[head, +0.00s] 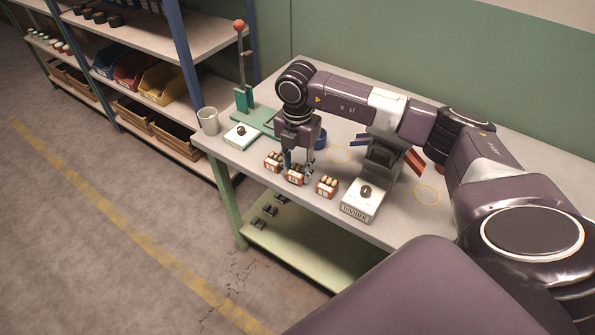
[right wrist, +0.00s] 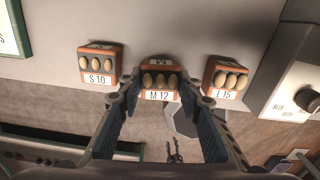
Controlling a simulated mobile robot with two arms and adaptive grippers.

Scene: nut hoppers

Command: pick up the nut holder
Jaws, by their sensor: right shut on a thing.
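Three small orange nut holders with tan nuts stand in a row near the table's front edge. The middle one, labelled M 12 (head: 296,178), is between the fingers of my right gripper (head: 298,166). In the right wrist view the gripper (right wrist: 160,97) is shut on this M 12 holder (right wrist: 160,80), one finger on each side. The holder labelled S 10 (right wrist: 100,65) is to its left and the one labelled L 15 (right wrist: 226,78) to its right, both apart from the fingers. I cannot tell if the M 12 holder is off the table. My left gripper is not in view.
Shelves with coloured bins (head: 162,83) stand beyond.

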